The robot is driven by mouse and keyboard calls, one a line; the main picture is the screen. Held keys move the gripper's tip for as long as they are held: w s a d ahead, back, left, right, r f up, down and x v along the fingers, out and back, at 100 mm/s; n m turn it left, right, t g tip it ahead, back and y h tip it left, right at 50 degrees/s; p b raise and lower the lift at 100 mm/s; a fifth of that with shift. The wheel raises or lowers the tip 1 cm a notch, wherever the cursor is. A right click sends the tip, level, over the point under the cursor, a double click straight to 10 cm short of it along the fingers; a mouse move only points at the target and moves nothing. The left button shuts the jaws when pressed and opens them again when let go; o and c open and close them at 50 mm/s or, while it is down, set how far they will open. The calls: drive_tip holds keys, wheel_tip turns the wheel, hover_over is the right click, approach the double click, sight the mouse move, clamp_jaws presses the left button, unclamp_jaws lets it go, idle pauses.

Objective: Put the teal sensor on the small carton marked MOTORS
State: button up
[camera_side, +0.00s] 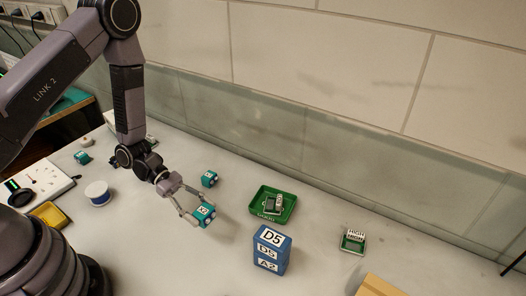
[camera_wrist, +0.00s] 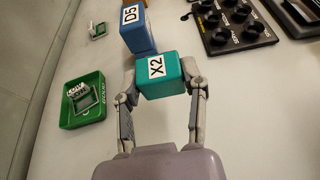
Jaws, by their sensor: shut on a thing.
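My gripper (camera_side: 198,214) is shut on a teal block marked X2 (camera_side: 206,215), which also shows between the fingers in the wrist view (camera_wrist: 162,78). Its label faces the camera. I cannot tell from its shape whether it is the teal sensor. Two other teal blocks stand on the bench, one behind the gripper (camera_side: 209,179) and one at the far left (camera_side: 83,158). A tan, box-like thing (camera_side: 380,287) is cut off by the bottom edge in the side view. No MOTORS marking is readable in either view.
A blue block stack marked D5 (camera_side: 272,250) stands to the right of the gripper. A green tray (camera_side: 290,206) with small items lies behind it. A black knob panel (camera_wrist: 235,28) shows in the wrist view.

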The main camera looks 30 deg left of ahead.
wheel_tip(320, 180, up, 14)
hover_over(382, 296)
wheel_tip(382, 296, down, 15)
drive_tip(key=shift+s+a+r, duration=0.15)
drive_tip(key=shift+r, duration=0.05)
drive_tip(key=shift+f, duration=1.75)
